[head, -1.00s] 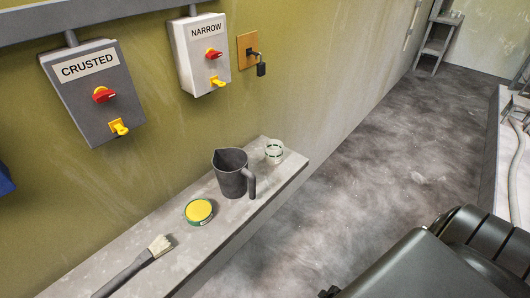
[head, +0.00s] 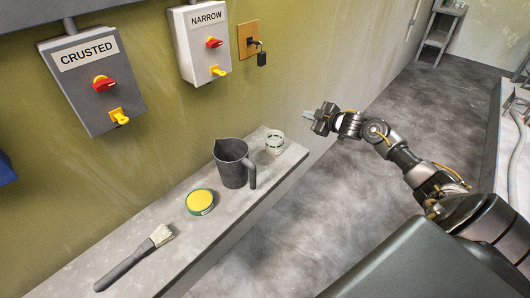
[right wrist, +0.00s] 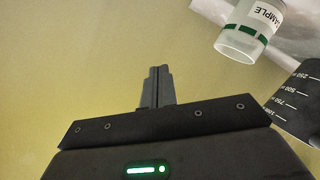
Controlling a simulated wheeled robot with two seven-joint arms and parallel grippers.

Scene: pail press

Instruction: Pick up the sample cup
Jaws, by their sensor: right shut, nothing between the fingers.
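The sample cup (head: 274,142) is a small clear cup with a green band, upright near the far right end of the grey shelf. In the right wrist view the cup (right wrist: 245,35) shows at the upper right, with part of the word "SAMPLE" on it. My right gripper (head: 308,115) is above and to the right of the cup in the head view, apart from it. Its fingers (right wrist: 157,88) are shut and empty in the right wrist view, pointing toward the wall. My left gripper is not in view.
A dark measuring jug (head: 232,165) stands close to the cup, on its left. A yellow-topped tin (head: 200,201) and a brush (head: 137,258) lie further along the shelf (head: 85,270). Switch boxes labelled CRUSTED (head: 92,80) and NARROW (head: 200,45) hang on the wall.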

